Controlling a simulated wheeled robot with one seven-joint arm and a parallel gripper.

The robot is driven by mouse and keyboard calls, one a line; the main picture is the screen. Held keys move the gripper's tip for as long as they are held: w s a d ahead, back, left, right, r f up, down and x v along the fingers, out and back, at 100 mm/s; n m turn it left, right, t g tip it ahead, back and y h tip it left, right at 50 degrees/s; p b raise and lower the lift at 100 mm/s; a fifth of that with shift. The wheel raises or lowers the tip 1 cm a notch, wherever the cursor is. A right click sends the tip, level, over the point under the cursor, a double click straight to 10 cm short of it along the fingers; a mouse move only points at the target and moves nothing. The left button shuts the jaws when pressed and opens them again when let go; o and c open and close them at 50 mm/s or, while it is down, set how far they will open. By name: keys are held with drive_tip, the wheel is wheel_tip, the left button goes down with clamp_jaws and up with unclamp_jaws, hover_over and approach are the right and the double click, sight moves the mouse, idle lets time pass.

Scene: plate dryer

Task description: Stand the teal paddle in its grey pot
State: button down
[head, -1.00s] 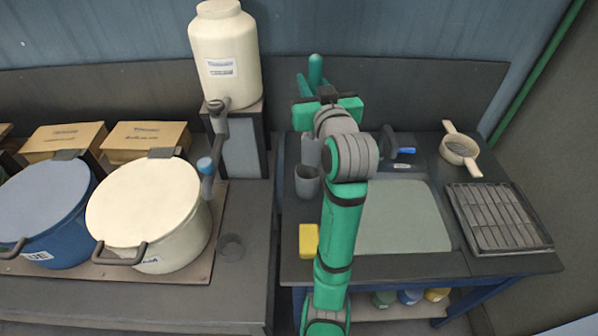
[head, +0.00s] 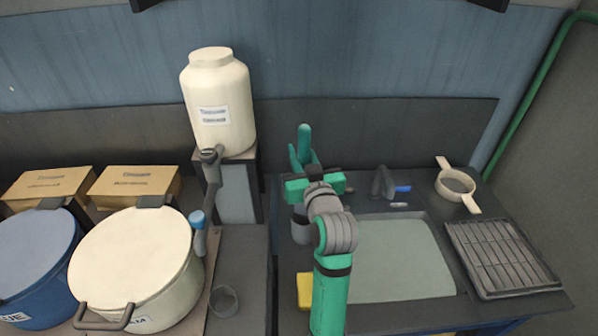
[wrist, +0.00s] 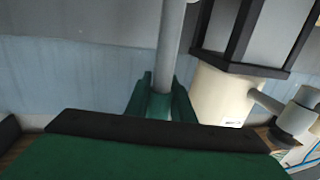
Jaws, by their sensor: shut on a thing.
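My gripper (head: 302,163) is shut on the teal paddle (head: 304,140), whose teal end rises above the fingers in the head view. In the wrist view, which is upside down, the teal part (wrist: 158,107) sits between the green fingers and a grey shaft (wrist: 171,45) runs downward from it. A grey pot (head: 300,232) stands on the bench below my gripper, partly covered by my arm. The paddle's lower end is hidden in the wrist view, and I cannot tell whether it is inside the pot.
A yellow block (head: 304,290) lies in front of the pot. A cream jar (head: 218,105) on a stand and a cream drum (head: 135,255) are to the left. A sunken tray (head: 400,260), a strainer (head: 456,185) and a rack (head: 503,258) are to the right.

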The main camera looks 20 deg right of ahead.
wheel_tip(320, 180, down, 7)
drive_tip(key=shift+d+g, duration=0.15)
drive_tip(key=shift+g, duration=0.15)
drive_tip(key=c, duration=1.8)
unclamp_jaws()
drive_tip(key=shift+w+f, duration=0.1)
drive_tip(key=shift+w, duration=0.1)
drive_tip(key=shift+o, duration=1.3)
drive_tip(key=shift+d+r, duration=0.1)
drive_tip(key=shift+r, duration=0.1)
drive_tip(key=s+a+r, duration=0.1)
drive_tip(key=s, duration=1.1)
drive_tip(key=shift+a, duration=0.1)
